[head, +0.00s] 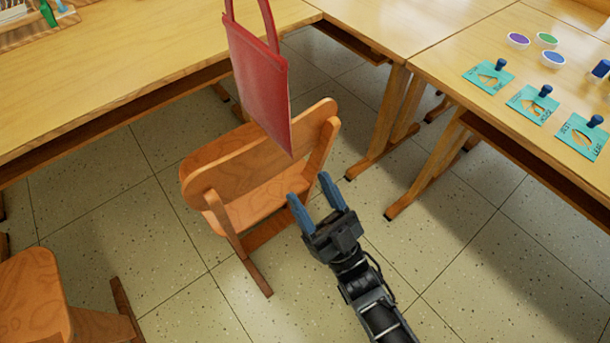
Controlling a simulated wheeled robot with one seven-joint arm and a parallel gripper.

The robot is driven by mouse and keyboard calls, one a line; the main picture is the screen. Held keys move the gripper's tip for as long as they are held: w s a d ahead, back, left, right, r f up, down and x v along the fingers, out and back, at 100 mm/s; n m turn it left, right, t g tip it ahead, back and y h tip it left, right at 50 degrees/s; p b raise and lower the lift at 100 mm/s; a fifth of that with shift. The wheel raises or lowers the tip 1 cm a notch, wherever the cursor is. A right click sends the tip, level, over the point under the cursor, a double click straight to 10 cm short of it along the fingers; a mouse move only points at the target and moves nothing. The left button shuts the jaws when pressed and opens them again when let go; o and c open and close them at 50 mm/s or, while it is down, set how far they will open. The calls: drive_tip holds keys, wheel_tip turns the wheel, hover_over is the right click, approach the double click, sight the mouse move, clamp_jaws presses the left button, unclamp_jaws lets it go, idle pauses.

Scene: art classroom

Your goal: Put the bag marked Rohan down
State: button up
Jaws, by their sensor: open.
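A red bag (258,82) with long handles is in the upper middle of the head view, upright, in front of the wooden chair's backrest and the table edge. I see no name on its visible side. I cannot tell what holds it up; the top of its handles is cut off by the picture's edge. My gripper (310,187) is open and empty, with its two blue fingers apart. It is to the lower right of the bag in the picture, by the right side of the chair, and appears apart from the bag.
A wooden chair (235,172) stands beside my gripper, and another chair (35,300) is at lower left. A long table (110,75) runs across the upper left. The right table (470,50) bears teal cards with blue-handled stamps and paint bowls. Tiled floor (480,280) is clear at lower right.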

drive_tip(key=shift+s+d+f, duration=0.1)
drive_tip(key=shift+s+f, duration=0.05)
drive_tip(key=shift+f, duration=0.05)
drive_tip(key=s+d+f+m+g+h, duration=0.1)
drive_tip(key=s+d+m+h, duration=0.4)
drive_tip(key=s+d+h, duration=0.8)
drive_tip(key=s+d+r+m+g+h, duration=0.1)
drive_tip(key=s+d+r+g, duration=0.1)
drive_tip(key=s, duration=0.6)
drive_tip(key=s+d+r+g+h, duration=0.1)
drive_tip(key=s+d+r+g, duration=0.1)
drive_tip(key=s+r+g, duration=0.2)
drive_tip(key=s+r, duration=0.3)
drive_tip(key=s, duration=0.1)
drive_tip(key=shift+s+d+r+m, duration=0.3)
drive_tip(key=shift+m, duration=0.1)
drive_tip(key=shift+r, duration=0.1)
wheel_tip(320, 180, up, 10)
drive_tip(key=p, duration=1)
